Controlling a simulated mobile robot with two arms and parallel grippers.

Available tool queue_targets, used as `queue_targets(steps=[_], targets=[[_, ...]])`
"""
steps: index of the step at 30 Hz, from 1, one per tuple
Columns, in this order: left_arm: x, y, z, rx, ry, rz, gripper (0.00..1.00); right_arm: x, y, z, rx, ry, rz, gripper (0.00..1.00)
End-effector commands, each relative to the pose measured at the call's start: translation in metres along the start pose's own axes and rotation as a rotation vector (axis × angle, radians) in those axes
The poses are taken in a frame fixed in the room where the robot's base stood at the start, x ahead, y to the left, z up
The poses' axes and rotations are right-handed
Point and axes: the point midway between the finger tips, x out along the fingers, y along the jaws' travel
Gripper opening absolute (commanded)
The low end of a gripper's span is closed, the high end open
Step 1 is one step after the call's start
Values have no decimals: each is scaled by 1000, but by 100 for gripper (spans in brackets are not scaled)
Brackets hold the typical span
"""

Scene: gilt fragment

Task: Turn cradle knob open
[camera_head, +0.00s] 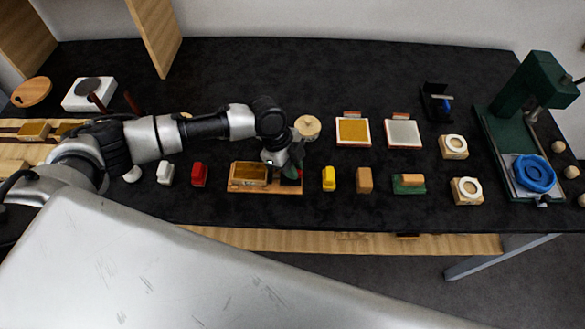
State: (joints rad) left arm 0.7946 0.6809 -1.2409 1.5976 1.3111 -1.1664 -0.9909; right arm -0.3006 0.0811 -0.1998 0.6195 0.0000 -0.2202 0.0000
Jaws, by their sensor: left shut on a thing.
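A wooden stand (264,191), which looks like the cradle, lies on the black table near its front edge. An open ochre box (248,174) sits on its left part. My left gripper (287,173) reaches down over the stand's right end, next to the box. It is shut on a small part there, which I take to be the cradle knob. The fingers hide most of it, so I cannot tell how far it is turned. A bit of red shows beside the fingers. My right gripper is not in view.
Red (199,175) and white (165,173) blocks stand left of the stand, a yellow block (329,178) and a tan block (364,180) right of it. A round wooden piece (307,127) is close behind my gripper. A green press (524,120) stands far right.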

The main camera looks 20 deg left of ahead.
Motion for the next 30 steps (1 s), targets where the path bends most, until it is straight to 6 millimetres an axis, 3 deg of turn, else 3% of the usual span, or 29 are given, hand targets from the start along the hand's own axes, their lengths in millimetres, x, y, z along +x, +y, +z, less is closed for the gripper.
queue_targets(steps=[30], targets=[[1, -4, -1, 852, -1, 350, 0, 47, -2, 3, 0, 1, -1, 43]])
